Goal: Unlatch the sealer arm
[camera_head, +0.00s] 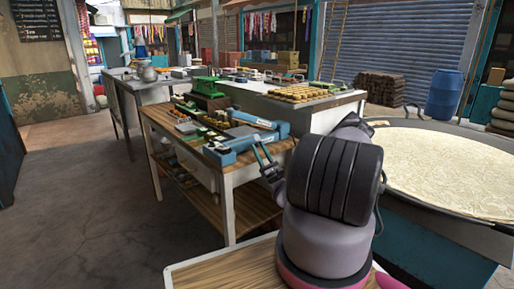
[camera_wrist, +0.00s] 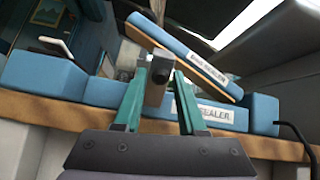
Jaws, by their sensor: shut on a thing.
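The blue bag sealer (camera_head: 232,148) lies at the near right corner of the wooden-topped work table. In the wrist view its long blue base (camera_wrist: 50,76) runs across the picture. The blue sealer arm (camera_wrist: 185,50), with a white "SEALER" label, slants above the base, its left end higher than its right. My gripper (camera_wrist: 157,82) has green fingers closed on a small dark grey block (camera_wrist: 156,94) in front of the sealer; whether this is the latch I cannot tell. In the head view my gripper (camera_head: 262,157) is at the sealer's right end, partly hidden by my arm.
A tray of brown pieces (camera_head: 298,93) stands behind. A wide pan of pale liquid (camera_head: 445,165) is close on the right. The floor (camera_head: 90,190) at left is clear.

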